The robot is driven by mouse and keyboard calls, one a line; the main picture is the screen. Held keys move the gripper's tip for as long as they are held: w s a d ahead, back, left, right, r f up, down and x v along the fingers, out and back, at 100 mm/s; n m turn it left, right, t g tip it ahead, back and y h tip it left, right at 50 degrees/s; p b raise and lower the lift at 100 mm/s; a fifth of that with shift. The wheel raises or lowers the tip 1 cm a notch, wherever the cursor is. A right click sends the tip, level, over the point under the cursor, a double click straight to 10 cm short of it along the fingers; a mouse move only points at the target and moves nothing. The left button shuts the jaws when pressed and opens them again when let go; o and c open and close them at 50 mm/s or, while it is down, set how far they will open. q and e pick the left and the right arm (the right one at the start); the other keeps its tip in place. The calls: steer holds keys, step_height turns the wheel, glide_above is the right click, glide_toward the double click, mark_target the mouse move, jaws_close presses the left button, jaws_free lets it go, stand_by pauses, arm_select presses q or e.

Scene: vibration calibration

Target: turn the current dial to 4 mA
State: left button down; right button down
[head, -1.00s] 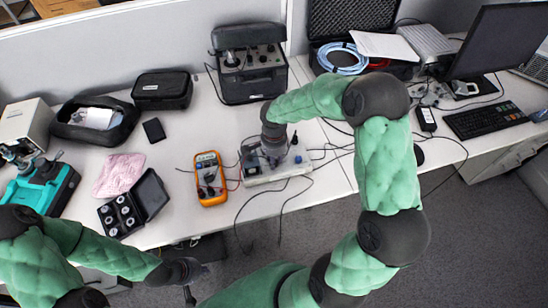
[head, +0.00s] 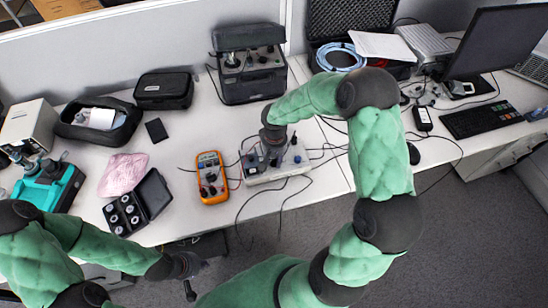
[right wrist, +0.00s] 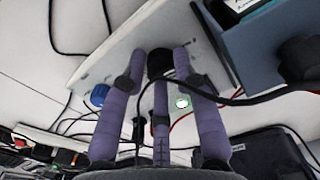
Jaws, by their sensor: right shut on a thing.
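The white instrument box (head: 262,180) stands near the table's front edge, with knobs and plugged cables on top. My right gripper (head: 272,150) reaches down onto it from above. In the right wrist view, the purple fingers of my right gripper (right wrist: 166,68) are closed around a black dial (right wrist: 160,62) on the box's pale panel (right wrist: 105,65). The dial's pointer and scale marks cannot be read. A blue knob (right wrist: 99,95) lies to the left of the fingers. My left gripper (head: 188,278) hangs in front of the table edge, away from the box; its fingers are too small to judge.
An orange multimeter (head: 212,190) lies just left of the box, with cables around both. A black case of weights (head: 128,212), a pink cloth (head: 122,174) and a teal device (head: 65,188) are further left. A black instrument case (head: 250,85) stands behind.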

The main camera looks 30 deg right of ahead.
mark_target(275, 162)
steer(key=shift+s+f+n, duration=0.15)
steer(key=shift+s+n, duration=0.15)
steer(key=shift+n, duration=0.2)
steer(key=c, duration=1)
jaws_free()
steer(key=shift+o, duration=0.2)
steer(key=shift+d, duration=0.1)
steer(key=shift+w, duration=0.15)
steer(key=shift+r, duration=0.4)
step_height(275, 162, up, 11)
steer(key=shift+r, duration=0.15)
